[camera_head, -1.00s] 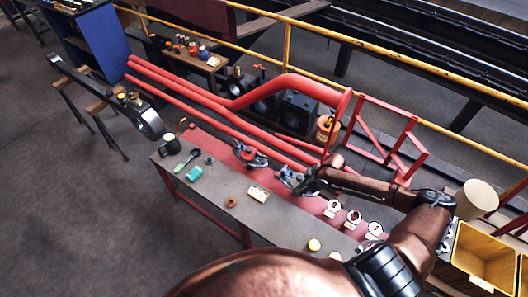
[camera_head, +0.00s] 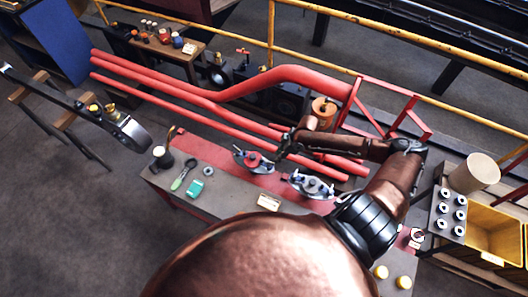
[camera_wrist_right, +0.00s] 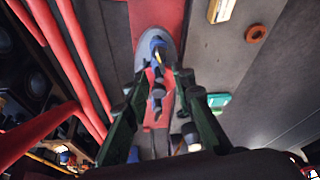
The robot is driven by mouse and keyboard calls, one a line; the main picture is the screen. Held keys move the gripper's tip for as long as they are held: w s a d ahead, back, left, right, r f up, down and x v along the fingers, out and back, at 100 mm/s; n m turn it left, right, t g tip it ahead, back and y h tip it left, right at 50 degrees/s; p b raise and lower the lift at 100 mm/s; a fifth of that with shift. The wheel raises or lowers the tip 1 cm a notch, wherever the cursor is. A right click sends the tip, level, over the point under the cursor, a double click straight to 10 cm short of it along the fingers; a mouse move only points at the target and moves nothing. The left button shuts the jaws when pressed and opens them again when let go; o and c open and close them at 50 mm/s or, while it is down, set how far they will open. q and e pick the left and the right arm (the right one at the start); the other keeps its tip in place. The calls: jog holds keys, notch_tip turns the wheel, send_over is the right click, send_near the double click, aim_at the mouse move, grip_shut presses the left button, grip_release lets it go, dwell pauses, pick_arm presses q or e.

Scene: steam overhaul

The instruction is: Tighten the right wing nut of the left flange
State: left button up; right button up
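The left flange (camera_head: 252,161) is a grey oval fitting with a red centre, lying on the red strip of the workbench. My right gripper (camera_head: 286,148) is just to its right, above the bench. In the right wrist view, the gripper (camera_wrist_right: 160,90) has its two dark fingers spread apart. Between and beyond them is a rounded grey flange (camera_wrist_right: 151,38) with a blue part and a small grey wing-nut-like part (camera_wrist_right: 158,94). Contact with the wing nut cannot be made out. A second flange (camera_head: 310,187) lies to the right. My left gripper is not in view.
Red pipes (camera_head: 190,98) run behind the bench. A green-handled tool (camera_head: 183,176), a teal block (camera_head: 194,189) and a pale box (camera_head: 268,201) lie on the bench. A yellow bin (camera_head: 495,228) and a tray of round parts (camera_head: 446,215) stand at right.

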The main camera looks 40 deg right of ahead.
aim_at(269, 164)
jog(key=x, duration=0.3)
jog(key=shift+w+a+f, duration=0.1)
jog(key=shift+w+f, duration=0.1)
jog(key=shift+f, duration=0.1)
jog(key=shift+x, duration=1.2)
jog(key=shift+a+f, duration=0.1)
jog(key=shift+f, duration=0.3)
jog(key=shift+w+f, duration=0.2)
jog(key=shift+f, duration=0.1)
jog(key=shift+a, duration=0.1)
jog(key=c, duration=0.4)
grip_shut()
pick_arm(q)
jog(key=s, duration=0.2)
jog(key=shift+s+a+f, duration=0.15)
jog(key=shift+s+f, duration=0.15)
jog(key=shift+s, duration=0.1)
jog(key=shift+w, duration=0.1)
